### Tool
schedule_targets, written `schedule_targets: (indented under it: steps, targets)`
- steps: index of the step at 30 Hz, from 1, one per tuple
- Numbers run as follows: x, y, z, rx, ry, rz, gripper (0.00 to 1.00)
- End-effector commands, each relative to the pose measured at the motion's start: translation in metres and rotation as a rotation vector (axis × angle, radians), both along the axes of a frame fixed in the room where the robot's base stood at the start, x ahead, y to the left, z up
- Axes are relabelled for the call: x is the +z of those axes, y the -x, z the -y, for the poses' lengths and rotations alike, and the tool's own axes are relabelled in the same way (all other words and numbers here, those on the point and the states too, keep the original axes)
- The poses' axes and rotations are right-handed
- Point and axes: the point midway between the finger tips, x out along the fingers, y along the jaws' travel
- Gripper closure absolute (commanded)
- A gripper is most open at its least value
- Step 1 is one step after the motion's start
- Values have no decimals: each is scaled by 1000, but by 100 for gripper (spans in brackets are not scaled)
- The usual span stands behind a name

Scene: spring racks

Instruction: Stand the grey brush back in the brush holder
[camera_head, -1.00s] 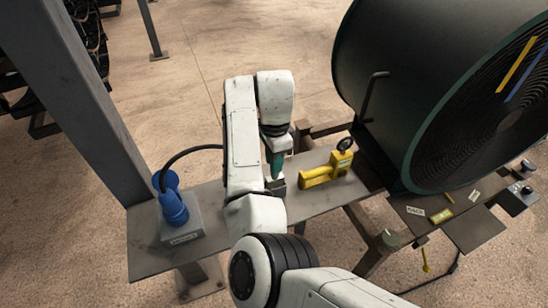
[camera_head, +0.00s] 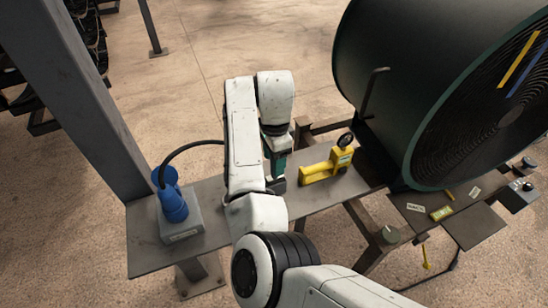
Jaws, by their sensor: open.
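My gripper (camera_head: 277,181) points down over the narrow grey bench, left of the yellow tool. Its teal part shows below the white wrist; the fingertips are small, dark and partly hidden by my arm. I cannot make out a grey brush between them or on the bench. A dark grey form sits at the gripper's lower end, and I cannot tell whether it is finger or object. No brush holder can be clearly identified.
A yellow tool with a round dial (camera_head: 327,168) lies right of my gripper. A blue device (camera_head: 171,196) with a black hose stands on a grey box (camera_head: 181,226) at the bench's left. A big dark green drum (camera_head: 400,85) and steel post (camera_head: 88,105) flank the bench (camera_head: 320,197).

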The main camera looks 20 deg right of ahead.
Motion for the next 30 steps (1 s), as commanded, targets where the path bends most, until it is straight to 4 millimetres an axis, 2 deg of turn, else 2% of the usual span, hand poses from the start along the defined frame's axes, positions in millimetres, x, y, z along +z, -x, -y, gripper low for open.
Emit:
schedule_targets:
  steps: [8,11,22,30]
  targets:
    - [8,-1,0,-1,0,2,43]
    - [22,-1,0,-2,0,4,43]
    - [93,-1,0,-1,-3,3,43]
    - [108,0,1,0,0,-1,43]
